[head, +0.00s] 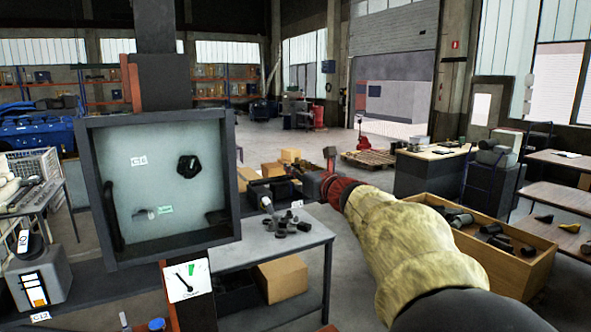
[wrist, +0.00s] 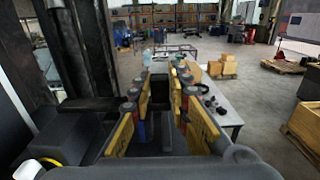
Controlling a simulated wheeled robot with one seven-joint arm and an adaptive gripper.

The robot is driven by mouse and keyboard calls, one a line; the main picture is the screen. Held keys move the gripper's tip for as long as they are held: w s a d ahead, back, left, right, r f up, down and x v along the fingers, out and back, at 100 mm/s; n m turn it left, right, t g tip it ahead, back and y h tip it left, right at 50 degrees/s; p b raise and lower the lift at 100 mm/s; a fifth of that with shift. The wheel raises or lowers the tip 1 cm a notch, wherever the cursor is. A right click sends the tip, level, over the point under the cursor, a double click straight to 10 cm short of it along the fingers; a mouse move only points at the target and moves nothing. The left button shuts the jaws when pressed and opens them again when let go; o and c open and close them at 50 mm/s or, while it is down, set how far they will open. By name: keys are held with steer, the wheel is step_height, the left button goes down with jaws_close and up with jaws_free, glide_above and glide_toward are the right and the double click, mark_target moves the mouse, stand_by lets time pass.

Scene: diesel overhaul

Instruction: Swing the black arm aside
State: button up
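A shallow box with a dark frame (head: 231,190) and a pale back panel stands upright at the left of the head view. Inside it, a slim curved black arm (head: 113,214) runs down along the left side. A black knob (head: 188,166) sits on the panel's upper right, and a small grey fitting (head: 144,214) sits lower down. In the head view my arm reaches in from the right, and the gripper is right of the box, apart from the black arm.
A gauge card (head: 188,281) hangs below the box. A grey table (head: 262,250) with small dark parts stands behind and right of it. A wooden crate (head: 510,267) of parts is at the right. Dark posts (wrist: 85,45) rise at the left of the wrist view.

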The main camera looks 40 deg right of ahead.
jaws_close()
steer(key=shift+w, duration=0.1)
stand_by(0.5)
